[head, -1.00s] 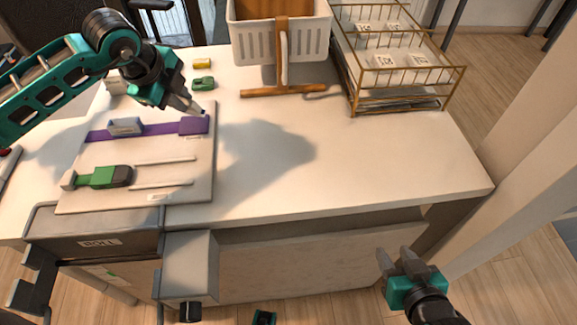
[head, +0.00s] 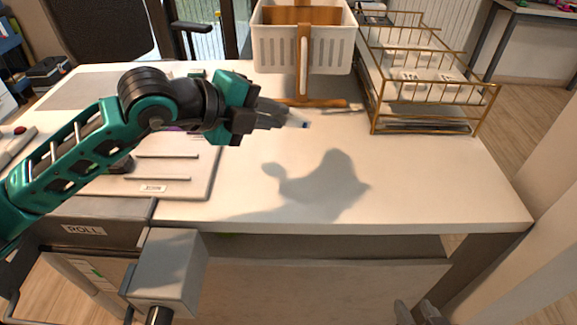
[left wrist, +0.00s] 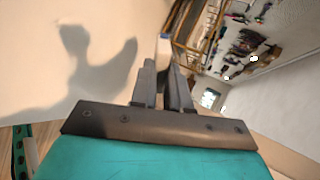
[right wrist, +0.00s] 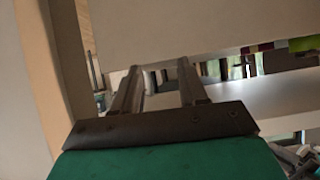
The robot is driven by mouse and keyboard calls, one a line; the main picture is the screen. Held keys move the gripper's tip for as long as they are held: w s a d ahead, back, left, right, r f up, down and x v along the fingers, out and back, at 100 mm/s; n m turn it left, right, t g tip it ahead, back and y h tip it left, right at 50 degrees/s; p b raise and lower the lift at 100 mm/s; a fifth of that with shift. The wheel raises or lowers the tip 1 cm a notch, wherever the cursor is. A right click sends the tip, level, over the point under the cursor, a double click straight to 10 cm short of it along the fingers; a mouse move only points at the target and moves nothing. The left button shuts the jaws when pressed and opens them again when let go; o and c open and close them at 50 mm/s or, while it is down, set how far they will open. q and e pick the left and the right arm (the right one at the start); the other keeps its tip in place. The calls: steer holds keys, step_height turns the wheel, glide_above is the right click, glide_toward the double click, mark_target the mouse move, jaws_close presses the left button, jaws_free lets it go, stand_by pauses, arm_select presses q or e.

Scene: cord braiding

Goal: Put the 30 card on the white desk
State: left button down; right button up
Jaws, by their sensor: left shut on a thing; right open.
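The white desk (head: 450,175) fills the middle of the head view. My left gripper (head: 282,117) is above it, shut on a small pale thing with a dark blue tip (head: 300,122). That thing is seen nearly edge-on, so I cannot tell what is printed on it. In the left wrist view, the fingers (left wrist: 163,85) are close together around it. White cards (head: 410,78) with small dark marks lie in the gold wire rack; I cannot read which is 30. My right gripper (head: 418,312) is open and empty below the desk's front edge; its fingers also show in the right wrist view (right wrist: 160,80).
The gold rack (head: 430,122) stands at the desk's back right. A white basket (head: 280,50) with a wooden stand is at the back middle. A pale board (head: 190,180) lies at the left, partly hidden by my left arm. The desk's middle and right front are clear.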

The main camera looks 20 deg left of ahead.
arm_select(q)
step_height(320, 180, down, 8)
steer(key=b, duration=0.5)
steer(key=shift+r, duration=0.15)
steer(key=shift+f+b, duration=0.35)
steer(key=shift+b, duration=0.1)
steer(key=c, duration=1.3)
jaws_free()
steer(key=shift+o, duration=0.2)
steer(key=b+v, duration=0.1)
steer(key=v, duration=0.6)
steer(key=shift+s+a, duration=0.1)
steer(key=shift+s+a+r, duration=0.15)
steer(key=shift+s+r, duration=0.05)
steer(key=shift+s, duration=0.1)
